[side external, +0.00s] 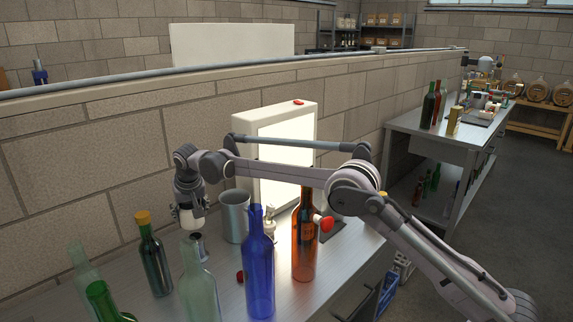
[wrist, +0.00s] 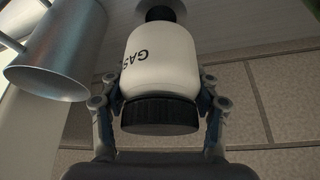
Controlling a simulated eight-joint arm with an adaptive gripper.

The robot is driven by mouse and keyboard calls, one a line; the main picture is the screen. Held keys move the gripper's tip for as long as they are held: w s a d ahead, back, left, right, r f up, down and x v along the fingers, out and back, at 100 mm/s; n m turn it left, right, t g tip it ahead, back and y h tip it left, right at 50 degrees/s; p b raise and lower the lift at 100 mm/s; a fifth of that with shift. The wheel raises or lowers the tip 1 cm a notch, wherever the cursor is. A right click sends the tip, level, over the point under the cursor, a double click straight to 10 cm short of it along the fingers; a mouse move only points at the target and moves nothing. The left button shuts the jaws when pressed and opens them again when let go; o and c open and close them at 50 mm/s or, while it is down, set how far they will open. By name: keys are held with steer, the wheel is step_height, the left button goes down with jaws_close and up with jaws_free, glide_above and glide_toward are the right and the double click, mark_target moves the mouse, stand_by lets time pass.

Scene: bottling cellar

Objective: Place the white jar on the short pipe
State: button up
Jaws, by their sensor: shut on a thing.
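The white jar (wrist: 160,62) has dark lettering and a ribbed black cap (wrist: 160,113). My gripper (wrist: 159,100) is shut on it, with one finger on each side near the cap. In the side external view, my gripper (side external: 189,208) points down and the jar (side external: 186,218) shows partly between its fingers. A short grey pipe (side external: 197,246) stands on the bench just below and slightly right of the jar. Bottles in front partly hide its base. In the wrist view, a dark round part (wrist: 158,13) shows past the jar's far end. I cannot tell whether jar and pipe touch.
A metal cup (side external: 235,217) stands close right of the pipe; it also shows in the wrist view (wrist: 48,62). Clear green (side external: 198,282), blue (side external: 259,270), orange (side external: 304,245) and yellow-capped (side external: 153,260) bottles stand in front. A lit panel (side external: 287,150) stands behind.

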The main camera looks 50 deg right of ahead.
mark_target(191, 204)
steer(key=shift+f, duration=2)
steer(key=shift+f, duration=0.15)
steer(key=o, duration=1.3)
steer(key=shift+c, duration=0.2)
steer(key=v, duration=1.2)
